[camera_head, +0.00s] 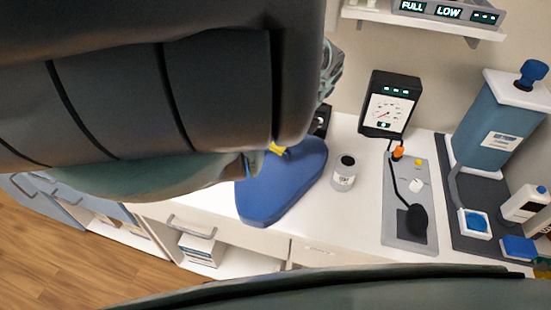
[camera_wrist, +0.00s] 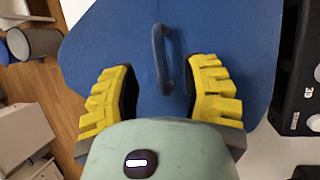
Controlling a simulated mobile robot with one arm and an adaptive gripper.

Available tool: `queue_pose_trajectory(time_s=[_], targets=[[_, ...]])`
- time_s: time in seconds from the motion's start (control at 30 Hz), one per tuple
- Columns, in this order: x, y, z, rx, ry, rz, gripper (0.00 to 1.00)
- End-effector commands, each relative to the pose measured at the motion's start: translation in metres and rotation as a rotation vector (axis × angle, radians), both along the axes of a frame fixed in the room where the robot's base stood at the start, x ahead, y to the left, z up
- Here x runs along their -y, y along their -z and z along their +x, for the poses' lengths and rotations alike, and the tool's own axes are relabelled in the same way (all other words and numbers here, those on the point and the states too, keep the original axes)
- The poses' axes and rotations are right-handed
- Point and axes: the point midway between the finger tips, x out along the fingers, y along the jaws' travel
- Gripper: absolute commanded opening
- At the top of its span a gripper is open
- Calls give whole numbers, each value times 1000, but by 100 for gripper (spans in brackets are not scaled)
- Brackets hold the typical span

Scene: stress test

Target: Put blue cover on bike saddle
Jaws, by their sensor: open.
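The blue cover (camera_head: 285,182), wide and saddle-shaped, lies on the white counter in the head view, partly hidden by my arm. In the wrist view the blue cover (camera_wrist: 225,35) fills the upper middle. A dark blue upright handle (camera_wrist: 161,60) stands out from it. My gripper (camera_wrist: 161,72) is open, its yellow ridged fingers on either side of the handle with gaps to both. In the head view only a bit of yellow on my gripper (camera_head: 278,149) shows at the cover's far edge. I cannot make out a separate bike saddle.
A small grey canister (camera_head: 344,174) stands just right of the cover. A dial gauge (camera_head: 389,105) stands behind. A grey board (camera_head: 410,205) with a black pad and a blue tank (camera_head: 498,125) are farther right. The counter's front edge is close to the cover.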

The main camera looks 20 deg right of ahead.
Motion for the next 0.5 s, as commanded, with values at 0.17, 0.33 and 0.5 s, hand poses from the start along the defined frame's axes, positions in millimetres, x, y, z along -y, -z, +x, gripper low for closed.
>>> queue_pose_trajectory(time_s=[0.17,0.33,0.5], targets=[[-7,18,2,-2,0,-1,46],[-12,26,3,1,-1,1,46],[-13,26,4,1,1,0,46]])
